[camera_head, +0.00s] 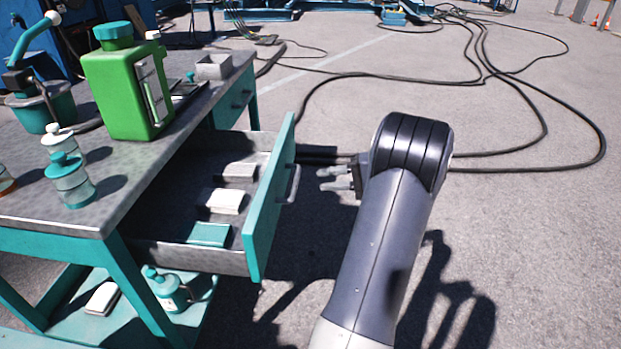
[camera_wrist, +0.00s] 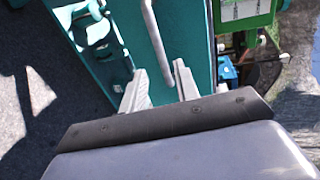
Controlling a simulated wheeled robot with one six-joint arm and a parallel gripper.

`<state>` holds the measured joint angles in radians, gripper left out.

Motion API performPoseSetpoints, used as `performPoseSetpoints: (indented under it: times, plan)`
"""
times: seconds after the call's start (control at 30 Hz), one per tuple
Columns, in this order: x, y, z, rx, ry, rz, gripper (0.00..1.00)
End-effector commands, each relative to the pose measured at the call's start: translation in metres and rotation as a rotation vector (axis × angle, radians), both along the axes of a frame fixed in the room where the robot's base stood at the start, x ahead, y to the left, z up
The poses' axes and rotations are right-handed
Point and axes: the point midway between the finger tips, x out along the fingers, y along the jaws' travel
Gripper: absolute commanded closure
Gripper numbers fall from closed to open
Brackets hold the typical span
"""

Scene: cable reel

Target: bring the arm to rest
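My gripper (camera_head: 324,179) is to the right of the pulled-out drawer (camera_head: 262,215) of the workbench, at about the height of its handle (camera_head: 293,184). In the head view a gap shows between the fingertips and the handle. The wrist view shows the two fingers of my gripper (camera_wrist: 160,82) spread apart with nothing held between them. The handle (camera_wrist: 157,35) shows there as a pale bar ahead of the gap between the fingers, against the teal drawer front. My arm reaches up from the lower middle of the head view.
A green canister (camera_head: 122,90) and several bottles stand on the workbench top (camera_head: 125,172). Black cables (camera_head: 545,130) lie on the floor. Open floor is at right.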

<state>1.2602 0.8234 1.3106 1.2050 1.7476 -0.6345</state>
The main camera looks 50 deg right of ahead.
Motion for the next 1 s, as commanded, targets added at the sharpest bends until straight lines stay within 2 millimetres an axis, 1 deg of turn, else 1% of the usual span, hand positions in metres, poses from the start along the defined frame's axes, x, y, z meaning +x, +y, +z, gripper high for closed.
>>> performPoseSetpoints:
  times: [0.1,0.2,0.57,0.67,0.77,1.0]
  plan:
    - [-0.010,-0.008,0.003,-0.001,0.001,0.000,0.70]
    - [-0.014,-0.011,0.004,0.000,0.001,0.000,0.70]
    - [-0.014,-0.011,0.003,0.000,0.001,0.001,0.70]
    - [-0.009,-0.007,0.002,-0.001,0.001,0.003,0.70]
    - [0.001,0.001,-0.001,0.000,0.000,0.003,0.70]
    - [0.035,0.028,-0.011,0.000,0.000,0.005,0.70]
